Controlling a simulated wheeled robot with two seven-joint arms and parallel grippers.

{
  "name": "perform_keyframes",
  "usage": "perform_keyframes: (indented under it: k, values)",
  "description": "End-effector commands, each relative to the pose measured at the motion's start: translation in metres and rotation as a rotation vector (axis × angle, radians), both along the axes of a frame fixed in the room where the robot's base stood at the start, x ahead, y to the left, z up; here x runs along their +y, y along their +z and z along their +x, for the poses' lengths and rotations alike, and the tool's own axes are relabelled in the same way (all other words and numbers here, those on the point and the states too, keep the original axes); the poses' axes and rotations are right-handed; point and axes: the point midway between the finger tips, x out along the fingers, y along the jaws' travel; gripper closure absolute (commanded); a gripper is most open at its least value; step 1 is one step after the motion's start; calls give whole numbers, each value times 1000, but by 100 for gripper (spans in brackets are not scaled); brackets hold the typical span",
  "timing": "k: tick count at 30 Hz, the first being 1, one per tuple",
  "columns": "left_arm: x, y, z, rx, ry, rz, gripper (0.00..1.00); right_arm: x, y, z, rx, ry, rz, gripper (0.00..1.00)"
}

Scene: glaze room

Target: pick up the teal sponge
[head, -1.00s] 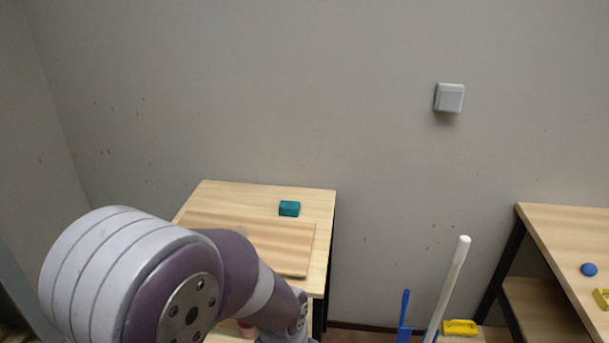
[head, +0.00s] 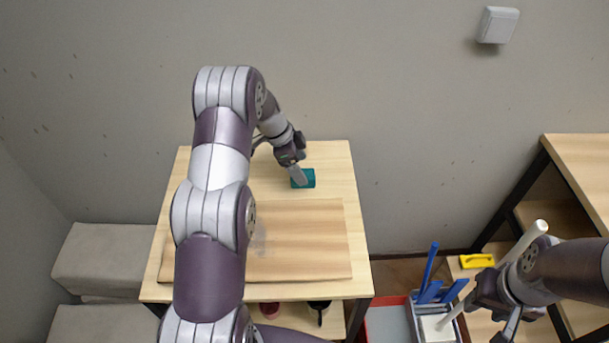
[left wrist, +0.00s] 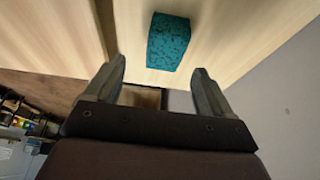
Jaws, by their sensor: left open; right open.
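The teal sponge (head: 308,179) lies on the far right part of the small wooden table (head: 340,165). In the left wrist view the sponge (left wrist: 168,41) sits just beyond and between the fingertips, not touching them as far as I can see. My left gripper (head: 298,176) is open and reaches over the table, its tip partly covering the sponge in the head view. In the left wrist view its two fingers (left wrist: 160,80) are spread with nothing between them. My right gripper (head: 490,318) is open at the lower right, away from the table, and partly cut off.
A flat wooden board (head: 310,240) lies on the table in front of the sponge. A white pole (head: 528,238) leans near my right gripper. A yellow object (head: 477,261) and a bin with blue tools (head: 430,320) are at the lower right. Another table (head: 585,170) stands at right.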

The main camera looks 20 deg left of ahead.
Motion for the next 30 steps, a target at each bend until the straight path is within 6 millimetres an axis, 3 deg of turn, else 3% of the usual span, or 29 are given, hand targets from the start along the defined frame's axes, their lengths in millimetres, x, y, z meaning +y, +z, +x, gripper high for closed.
perform_keyframes:
  k: [3, 7, 14, 15, 20, 30]
  values:
    - [-5, -17, 3, 6, 0, -2, 17, 0, 19, 0, -1, 0, 0, 57]
    - [-10, -39, 7, 3, 0, 0, 17, 0, 23, 0, -1, 0, 0, 57]
    - [-12, -45, 8, 2, 1, 0, 17, 0, 21, 0, 0, 0, 0, 57]
    - [-12, -45, 8, 2, 1, 0, 20, 0, 21, 0, 0, 0, 0, 57]
    - [-12, -45, 8, 2, 1, 0, 72, 0, 21, 0, -1, 0, 0, 57]
    - [-12, -42, 8, 1, 1, 1, 72, 0, 19, 0, -1, 0, 0, 57]
